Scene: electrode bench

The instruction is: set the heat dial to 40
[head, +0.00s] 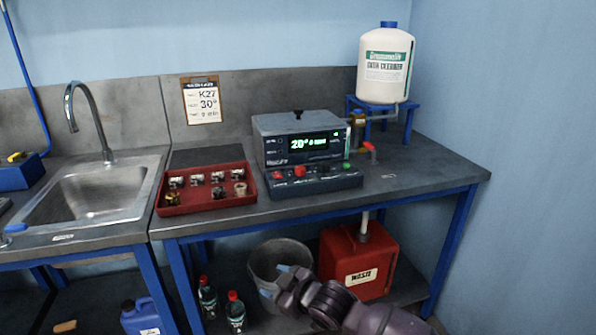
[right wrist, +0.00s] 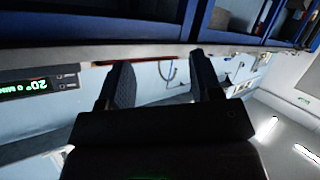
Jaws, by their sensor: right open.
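The grey bath unit (head: 297,138) stands on the bench, with a green lit display (head: 312,144) that reads 20° and what looks like 0 mins. The display also shows upside down at the left of the right wrist view (right wrist: 40,86). The markings are too small to tell which is the heat dial. My right gripper (head: 276,281) is open and empty, low in front of the bench, below and apart from the panel. My left gripper is not in view.
A red tray (head: 208,203) with several small parts sits left of the unit. A white bottle (head: 385,66) stands on a blue stand at the back right. Below are a grey bin (head: 262,262) and a red waste can (head: 352,264). The bench's front edge lies between gripper and panel.

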